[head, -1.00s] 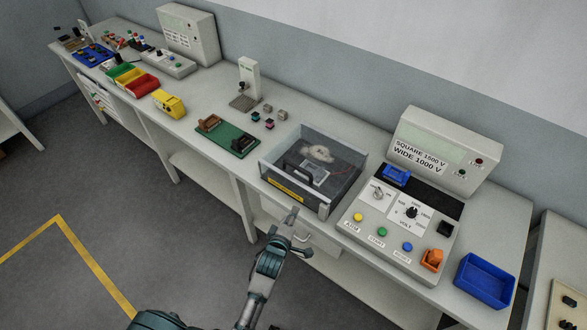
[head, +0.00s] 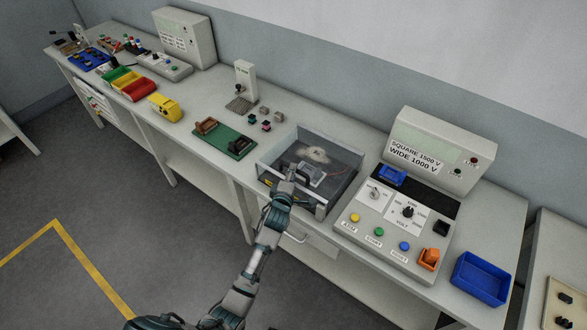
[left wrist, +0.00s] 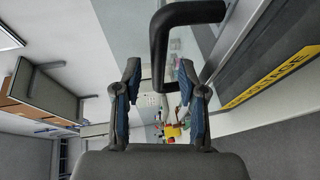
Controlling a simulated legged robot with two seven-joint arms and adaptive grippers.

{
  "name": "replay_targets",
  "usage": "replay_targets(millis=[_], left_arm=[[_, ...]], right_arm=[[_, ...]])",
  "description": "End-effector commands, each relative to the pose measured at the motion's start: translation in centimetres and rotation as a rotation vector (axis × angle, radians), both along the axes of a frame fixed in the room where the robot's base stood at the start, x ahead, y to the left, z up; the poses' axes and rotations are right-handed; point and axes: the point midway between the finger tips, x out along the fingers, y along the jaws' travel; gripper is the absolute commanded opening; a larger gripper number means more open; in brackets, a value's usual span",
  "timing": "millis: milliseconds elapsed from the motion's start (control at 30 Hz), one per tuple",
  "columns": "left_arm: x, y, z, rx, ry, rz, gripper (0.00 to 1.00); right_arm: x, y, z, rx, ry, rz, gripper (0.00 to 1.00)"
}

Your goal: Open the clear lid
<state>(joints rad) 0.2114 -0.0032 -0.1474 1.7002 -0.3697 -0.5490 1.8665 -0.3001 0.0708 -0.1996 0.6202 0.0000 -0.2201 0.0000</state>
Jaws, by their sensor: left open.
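The clear lid (head: 343,165) lies closed over the grey-walled box on the bench. Its black handle (left wrist: 158,50) is large in the left wrist view, at the upper middle. My left gripper (head: 290,172) is over the front part of the box in the head view and hides part of the handle and front wall. In the left wrist view the two fingers of the left gripper (left wrist: 159,72) are apart, with the handle's bar appearing between their tips. I cannot tell whether they touch it. My right gripper is not in view.
A test unit (head: 390,225) with knobs and buttons stands right of the box. A blue bin (head: 481,279) is at the bench's right end. A green board (head: 224,139) lies left of the box. The yellow warning label (left wrist: 285,72) shows on the box front.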

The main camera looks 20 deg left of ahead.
Motion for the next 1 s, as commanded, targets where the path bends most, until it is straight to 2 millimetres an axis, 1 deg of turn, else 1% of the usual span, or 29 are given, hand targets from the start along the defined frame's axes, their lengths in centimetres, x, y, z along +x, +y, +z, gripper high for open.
replay_targets(millis=[33,100,200,333,533,567,600,667,700,733,1000], left_arm=[[0.8,0.1,-0.1,0.004,0.000,0.000,0.41],[1.7,0.2,-0.3,0.002,0.001,0.001,0.41],[2.5,0.2,-0.5,0.001,0.000,0.000,0.41],[2.9,0.2,-0.5,0.000,0.000,0.000,0.41],[2.9,0.2,-0.5,0.000,0.000,0.000,0.41],[2.9,0.2,-0.5,0.000,0.000,0.000,0.39],[2.9,0.2,-0.5,0.000,0.000,0.000,0.29],[2.9,0.2,-0.5,0.000,0.000,0.000,0.14],[2.9,0.2,-0.6,0.000,0.000,0.000,0.04],[2.9,0.2,-0.6,0.000,0.001,0.000,0.00],[2.9,0.2,-0.6,0.001,0.004,0.000,0.00]], right_arm=[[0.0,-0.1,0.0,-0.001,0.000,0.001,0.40],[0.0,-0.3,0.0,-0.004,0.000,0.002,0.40],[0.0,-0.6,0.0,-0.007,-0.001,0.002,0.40],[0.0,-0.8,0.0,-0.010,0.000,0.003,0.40],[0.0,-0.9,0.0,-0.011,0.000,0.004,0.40],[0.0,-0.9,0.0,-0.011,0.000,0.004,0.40],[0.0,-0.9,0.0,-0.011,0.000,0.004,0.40],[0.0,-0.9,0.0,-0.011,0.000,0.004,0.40],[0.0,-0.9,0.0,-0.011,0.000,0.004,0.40],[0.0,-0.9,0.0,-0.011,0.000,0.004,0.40],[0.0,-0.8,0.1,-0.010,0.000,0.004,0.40]])
